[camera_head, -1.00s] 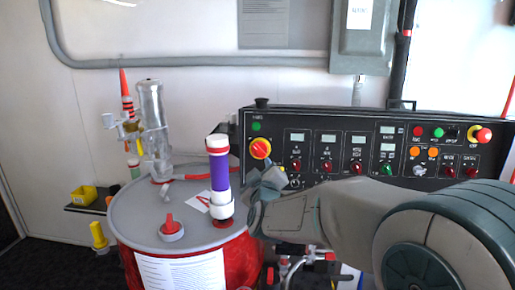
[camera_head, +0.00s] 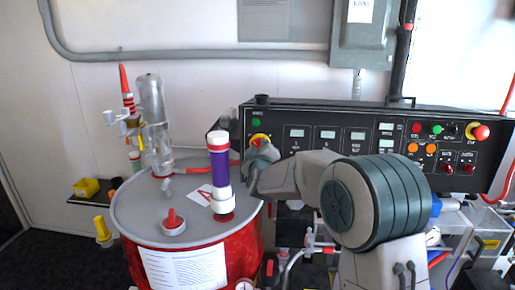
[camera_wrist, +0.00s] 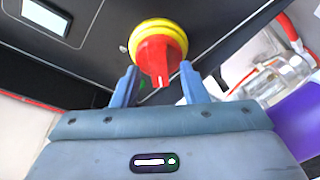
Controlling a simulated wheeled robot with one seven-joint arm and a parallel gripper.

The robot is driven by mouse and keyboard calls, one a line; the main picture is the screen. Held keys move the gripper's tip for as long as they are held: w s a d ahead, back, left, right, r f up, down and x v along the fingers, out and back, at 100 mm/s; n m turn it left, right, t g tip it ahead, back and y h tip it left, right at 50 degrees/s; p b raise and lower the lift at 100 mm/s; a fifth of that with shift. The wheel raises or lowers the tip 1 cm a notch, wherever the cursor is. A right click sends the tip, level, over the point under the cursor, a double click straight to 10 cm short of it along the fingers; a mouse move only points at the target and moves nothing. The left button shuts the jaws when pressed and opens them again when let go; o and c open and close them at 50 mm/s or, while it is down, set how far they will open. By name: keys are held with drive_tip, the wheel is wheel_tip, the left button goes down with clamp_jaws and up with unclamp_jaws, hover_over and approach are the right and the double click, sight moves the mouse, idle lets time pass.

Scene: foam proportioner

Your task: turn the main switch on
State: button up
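The main switch is a red knob on a yellow round base (camera_wrist: 158,45), on the black control panel. In the head view its yellow edge and some red (camera_head: 259,137) show at the panel's left end, partly covered by my gripper (camera_head: 262,155). In the wrist view my gripper (camera_wrist: 160,78) is open, with one finger on each side of the red knob's lower part. The knob's white mark points down toward the palm. I cannot tell whether the fingers touch the knob.
The black panel (camera_head: 300,155) carries displays, knobs and buttons; a red emergency button (camera_head: 481,132) is at its right. A red drum (camera_head: 135,214) with a purple-and-white cylinder (camera_head: 220,172) on its lid stands left of my gripper.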

clamp_jaws()
drive_tip(key=shift+f+m+b, duration=0.1)
drive_tip(key=shift+m+b, duration=0.2)
drive_tip(key=shift+b, duration=0.15)
drive_tip(key=m+h+b, duration=0.2)
drive_tip(key=m, duration=0.5)
drive_tip(key=m+h+b, duration=0.2)
drive_tip(key=m, duration=0.5)
drive_tip(key=m+h+b, duration=0.1)
drive_tip(key=m+h, duration=0.1)
drive_tip(key=m, duration=0.4)
drive_tip(key=shift+m+b, duration=0.4)
